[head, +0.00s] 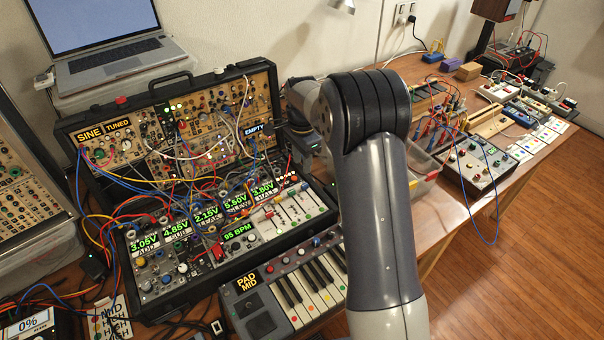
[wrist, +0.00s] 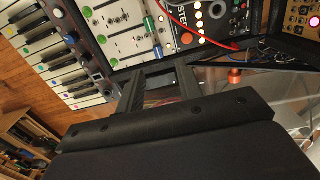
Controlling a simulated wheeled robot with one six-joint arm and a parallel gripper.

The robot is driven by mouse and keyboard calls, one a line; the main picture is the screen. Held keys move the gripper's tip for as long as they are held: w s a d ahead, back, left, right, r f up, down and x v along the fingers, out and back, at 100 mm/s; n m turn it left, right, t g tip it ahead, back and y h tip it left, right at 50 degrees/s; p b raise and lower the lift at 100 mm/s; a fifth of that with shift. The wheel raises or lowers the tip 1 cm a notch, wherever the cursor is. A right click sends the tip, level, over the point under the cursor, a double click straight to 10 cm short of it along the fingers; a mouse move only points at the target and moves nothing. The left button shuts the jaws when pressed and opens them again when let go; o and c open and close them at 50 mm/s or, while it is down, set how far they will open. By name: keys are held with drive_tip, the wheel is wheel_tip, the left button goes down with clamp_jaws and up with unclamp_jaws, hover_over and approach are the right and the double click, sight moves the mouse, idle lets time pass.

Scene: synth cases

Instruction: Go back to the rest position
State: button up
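My gripper (wrist: 160,86) shows in the wrist view as a black palm with two dark fingers standing apart, nothing between them. In the head view my arm rises in front and bends over toward the synth case (head: 185,80); the gripper end is mostly hidden behind the arm's elbow, near the "EMPTY" label.
A keyboard (head: 290,290) lies in front of the case, beside my arm. Patch cables (head: 215,150) loop over the case's panels. A laptop (head: 110,50) stands behind at left. A clear bin (head: 425,170) and a control box (head: 475,165) are at right. Open wood floor (head: 530,260) is at lower right.

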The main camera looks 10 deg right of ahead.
sight(304, 186)
wheel_tip(304, 186, up, 2)
drive_tip(key=shift+r, duration=0.1)
idle(0.4)
wheel_tip(304, 186, down, 10)
drive_tip(key=shift+f+p, duration=0.25)
drive_tip(key=shift+p, duration=0.4)
drive_tip(key=shift+s+f, duration=0.1)
drive_tip(key=shift+f, duration=0.2)
drive_tip(key=shift+s+d, duration=0.2)
drive_tip(key=shift+s, duration=0.1)
drive_tip(key=shift+r, duration=0.1)
